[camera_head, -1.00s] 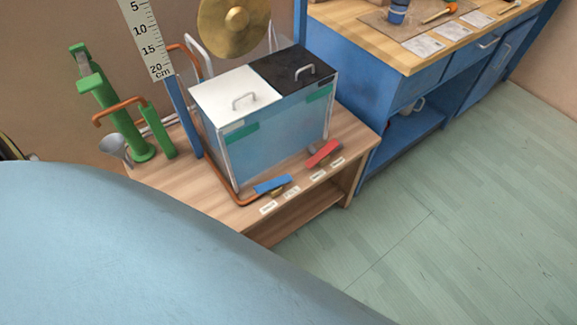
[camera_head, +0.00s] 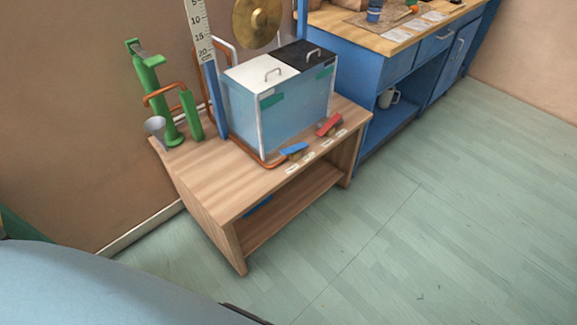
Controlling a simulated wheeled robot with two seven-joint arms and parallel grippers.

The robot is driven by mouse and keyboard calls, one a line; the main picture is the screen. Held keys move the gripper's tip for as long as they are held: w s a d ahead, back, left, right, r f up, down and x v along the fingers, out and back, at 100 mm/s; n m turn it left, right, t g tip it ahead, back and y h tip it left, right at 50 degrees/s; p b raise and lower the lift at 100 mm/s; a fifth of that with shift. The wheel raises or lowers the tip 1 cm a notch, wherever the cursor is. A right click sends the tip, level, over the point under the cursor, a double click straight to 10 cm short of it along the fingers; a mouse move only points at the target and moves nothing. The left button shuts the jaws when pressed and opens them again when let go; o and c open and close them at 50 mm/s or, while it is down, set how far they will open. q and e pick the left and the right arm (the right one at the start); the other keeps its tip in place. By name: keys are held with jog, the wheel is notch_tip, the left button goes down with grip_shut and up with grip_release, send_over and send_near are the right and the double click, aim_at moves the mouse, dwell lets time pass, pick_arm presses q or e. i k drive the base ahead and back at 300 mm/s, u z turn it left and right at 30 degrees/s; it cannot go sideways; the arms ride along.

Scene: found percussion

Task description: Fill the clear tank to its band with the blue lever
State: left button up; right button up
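The clear tank (camera_head: 294,114) stands on a low wooden table. It has a white lid half (camera_head: 251,76) and a black lid half (camera_head: 318,55), each with a handle. Teal bands (camera_head: 272,99) mark its upper walls, and its walls look bluish; I cannot tell the water level. The blue lever (camera_head: 293,149) sits at the tank's front foot, beside the orange pipe (camera_head: 262,159). A red lever (camera_head: 329,125) lies to its right. Small labels are in front of both levers. Neither of my grippers is in view.
The wooden table (camera_head: 213,176) has bare top at its front left. A green pump (camera_head: 158,95) and a grey funnel (camera_head: 154,125) stand at its back left. A ruler (camera_head: 200,35) and brass gong (camera_head: 257,22) are behind. A blue workbench (camera_head: 386,67) stands right. The floor (camera_head: 400,220) is clear.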

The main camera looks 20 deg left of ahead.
aim_at(286, 150)
jog(key=z, duration=0.9)
jog(key=i, duration=1.1)
jog(key=u, duration=1.05)
jog(key=i, duration=0.45)
jog(key=u, duration=0.45)
